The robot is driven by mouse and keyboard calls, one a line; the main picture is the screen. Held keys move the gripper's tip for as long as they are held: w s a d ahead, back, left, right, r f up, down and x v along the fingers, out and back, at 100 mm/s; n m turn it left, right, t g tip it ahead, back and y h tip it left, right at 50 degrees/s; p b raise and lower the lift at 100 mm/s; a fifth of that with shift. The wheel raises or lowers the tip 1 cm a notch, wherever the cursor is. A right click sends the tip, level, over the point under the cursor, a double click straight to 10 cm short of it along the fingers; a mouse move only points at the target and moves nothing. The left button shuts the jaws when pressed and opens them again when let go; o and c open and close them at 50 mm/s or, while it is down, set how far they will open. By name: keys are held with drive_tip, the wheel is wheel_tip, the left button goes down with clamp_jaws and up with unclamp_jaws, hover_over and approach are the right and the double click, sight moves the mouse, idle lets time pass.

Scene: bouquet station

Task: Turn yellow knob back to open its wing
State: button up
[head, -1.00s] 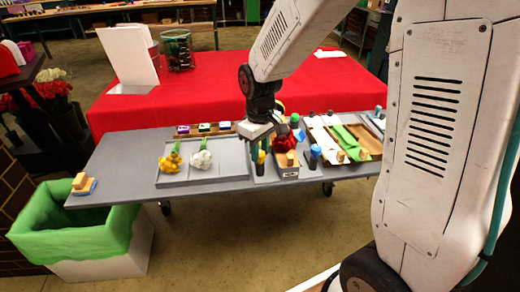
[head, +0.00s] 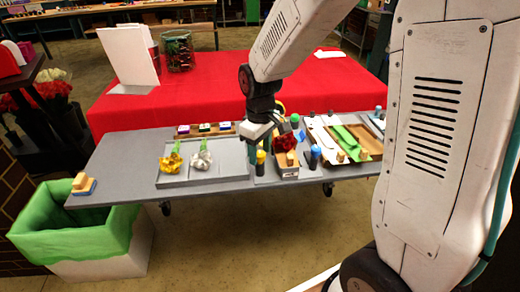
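The yellow knob (head: 261,157) sits on a dark post on the grey table, just left of a small box holding a red flower (head: 286,142). My gripper (head: 256,142) points down just above and slightly behind the yellow knob. A small gap seems to show between them, but contact is hard to judge. The fingers are dark, small and partly merged with the post behind, so their opening is unclear. The wing that belongs to the yellow knob cannot be made out clearly.
A blue knob (head: 315,151) stands right of the flower box and a green knob (head: 294,119) behind it. A grey tray (head: 225,172) with a yellow and a white flower lies left. White, green and brown wraps lie right. A green-lined bin (head: 70,240) stands front left.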

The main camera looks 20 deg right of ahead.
sight(260, 153)
wheel_tip(260, 153, up, 8)
drive_tip(key=shift+f, duration=0.1)
idle(0.4)
idle(0.4)
